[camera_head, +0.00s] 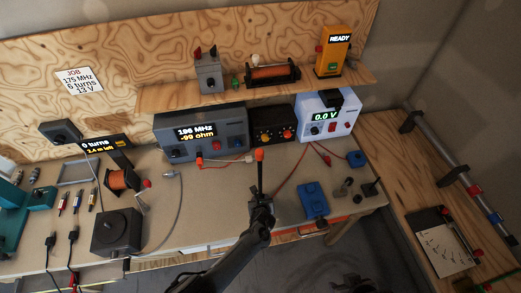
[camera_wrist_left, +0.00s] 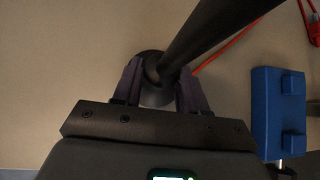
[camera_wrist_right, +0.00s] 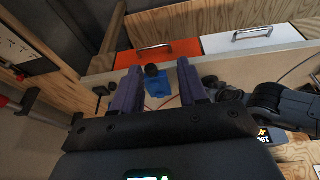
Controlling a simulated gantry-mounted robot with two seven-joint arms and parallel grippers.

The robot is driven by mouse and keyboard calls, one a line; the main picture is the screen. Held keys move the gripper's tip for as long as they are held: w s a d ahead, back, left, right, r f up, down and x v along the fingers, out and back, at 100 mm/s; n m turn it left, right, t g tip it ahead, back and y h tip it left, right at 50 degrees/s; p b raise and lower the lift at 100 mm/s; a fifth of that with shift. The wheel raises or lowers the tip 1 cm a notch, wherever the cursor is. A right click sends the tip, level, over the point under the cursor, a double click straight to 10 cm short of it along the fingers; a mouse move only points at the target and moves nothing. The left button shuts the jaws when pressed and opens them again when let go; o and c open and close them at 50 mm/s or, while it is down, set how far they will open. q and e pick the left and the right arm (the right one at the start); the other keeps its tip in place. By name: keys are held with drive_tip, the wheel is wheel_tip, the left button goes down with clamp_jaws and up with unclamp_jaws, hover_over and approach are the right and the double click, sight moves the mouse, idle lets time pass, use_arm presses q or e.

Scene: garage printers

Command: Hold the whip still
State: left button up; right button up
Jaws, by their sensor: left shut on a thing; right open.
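The whip (camera_head: 260,174) is a dark upright rod with an orange tip, standing near the front middle of the bench in the head view. My left gripper (camera_head: 262,203) is shut around its lower part. In the left wrist view the thick black rod of the whip (camera_wrist_left: 213,32) rises from between the fingers of my left gripper (camera_wrist_left: 160,92), with a round dark base behind; the contact is partly hidden. My right gripper (camera_wrist_right: 160,83) is open and empty in the right wrist view, apart from the bench.
A blue block-like fixture (camera_head: 313,201) lies right of the whip. Behind stand a grey meter reading 196 MHz and -99 ohm (camera_head: 200,134), a black box (camera_head: 273,127) and a white supply reading 0.0 V (camera_head: 330,117). Red leads (camera_head: 290,172) cross the bench nearby.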

drive_tip(key=shift+w+f, duration=0.1)
idle(0.7)
drive_tip(key=w+a+f+m, duration=0.1)
drive_tip(key=w+f, duration=0.2)
drive_tip(key=w, duration=0.4)
drive_tip(key=w+a+f+m, duration=0.1)
drive_tip(key=w+f+m, duration=0.1)
drive_tip(key=w+f, duration=0.35)
drive_tip(key=w+a+r+m+g, duration=0.1)
drive_tip(key=w+a+r, duration=0.25)
drive_tip(key=w, duration=0.65)
drive_tip(key=w+a+r+m+g, duration=0.15)
drive_tip(key=w+a, duration=0.25)
drive_tip(key=w, duration=0.7)
drive_tip(key=m+g, duration=0.1)
drive_tip(key=m, duration=0.1)
approach(260, 151)
wheel_tip(260, 151, down, 6)
drive_tip(key=w, duration=0.2)
drive_tip(key=shift+s+n, duration=0.25)
drive_tip(key=shift+s, duration=0.7)
